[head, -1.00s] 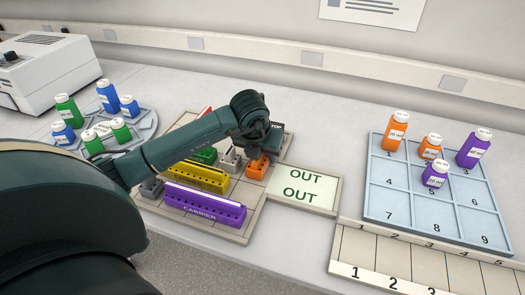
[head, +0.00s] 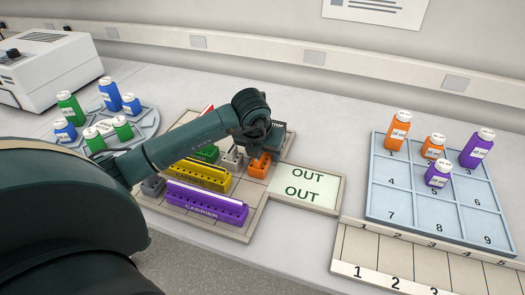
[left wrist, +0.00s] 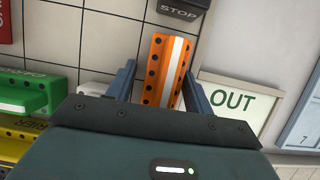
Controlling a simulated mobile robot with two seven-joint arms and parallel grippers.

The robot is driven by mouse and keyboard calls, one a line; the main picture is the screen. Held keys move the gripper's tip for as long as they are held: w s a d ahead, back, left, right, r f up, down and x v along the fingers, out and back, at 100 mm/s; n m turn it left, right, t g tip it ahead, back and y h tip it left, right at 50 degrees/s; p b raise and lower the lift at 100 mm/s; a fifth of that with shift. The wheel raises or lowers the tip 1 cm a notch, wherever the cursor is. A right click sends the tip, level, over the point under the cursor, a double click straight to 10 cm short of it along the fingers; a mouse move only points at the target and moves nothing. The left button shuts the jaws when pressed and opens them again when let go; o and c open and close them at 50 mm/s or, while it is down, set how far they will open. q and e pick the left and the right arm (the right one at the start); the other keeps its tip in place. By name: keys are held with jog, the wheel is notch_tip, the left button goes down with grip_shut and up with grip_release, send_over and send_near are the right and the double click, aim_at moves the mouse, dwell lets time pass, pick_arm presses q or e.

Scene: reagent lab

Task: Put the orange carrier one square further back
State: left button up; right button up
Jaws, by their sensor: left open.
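The orange carrier (head: 259,166) stands on the gridded board (head: 236,230), near its right side. In the left wrist view the orange carrier (left wrist: 166,70) shows a white stripe along its top and dark holes. My left gripper (left wrist: 160,84) is open, with one finger on each side of the orange carrier. In the head view my left gripper (head: 262,140) is over the carrier and hides its far part. Whether the fingers touch it cannot be told. My right gripper is in neither view.
A purple carrier (head: 205,202), a yellow carrier (head: 203,177) and a green carrier (head: 207,154) stand to the left on the board. A dark STOP block (left wrist: 182,8) is behind the orange carrier. An OUT plate (head: 306,187) is on its right. Bare squares (left wrist: 105,40) lie back left.

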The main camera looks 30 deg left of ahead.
pick_arm(q)
jog(key=shift+d+r, duration=0.4)
jog(key=shift+r, duration=0.15)
jog(key=v, duration=1)
jog(key=shift+s+a+r, duration=0.15)
jog(key=shift+s+r, duration=0.05)
jog(key=shift+r, duration=0.1)
jog(key=shift+s+r, duration=0.15)
jog(key=shift+r, duration=0.1)
jog(key=shift+f, duration=0.1)
